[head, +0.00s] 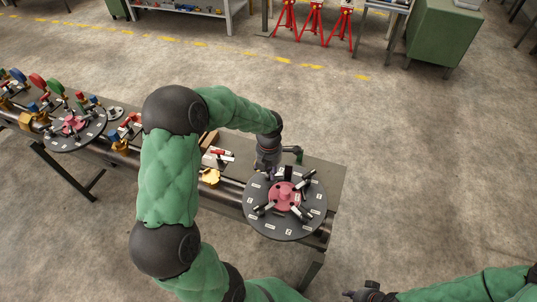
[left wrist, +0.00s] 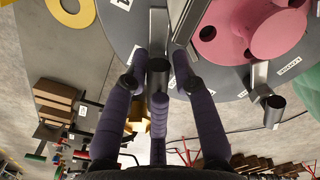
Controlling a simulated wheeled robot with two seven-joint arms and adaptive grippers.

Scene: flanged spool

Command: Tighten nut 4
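In the head view, a dark round flange disc (head: 257,218) with white labels and a pink-red hub (head: 284,194) sits at the table's right end. Several grey bars with dark tube ends stand around the hub. I cannot read which is nut 4. My left gripper (head: 270,166) is at the disc's far edge. In the left wrist view, its purple fingers (left wrist: 160,82) are spread around a grey tube end (left wrist: 158,66), with small gaps beside it. Another tube end (left wrist: 274,104) is to the right. My right gripper (head: 362,293) is partly visible at the bottom edge, away from the disc.
The dark table (head: 328,180) runs left, carrying a second flange disc (head: 88,134), yellow blocks (head: 209,177) and coloured valve parts. A green fitting (head: 293,151) is close behind the left gripper. Red stands (head: 313,20) and a green cabinet (head: 440,32) are far back. Floor to the right is clear.

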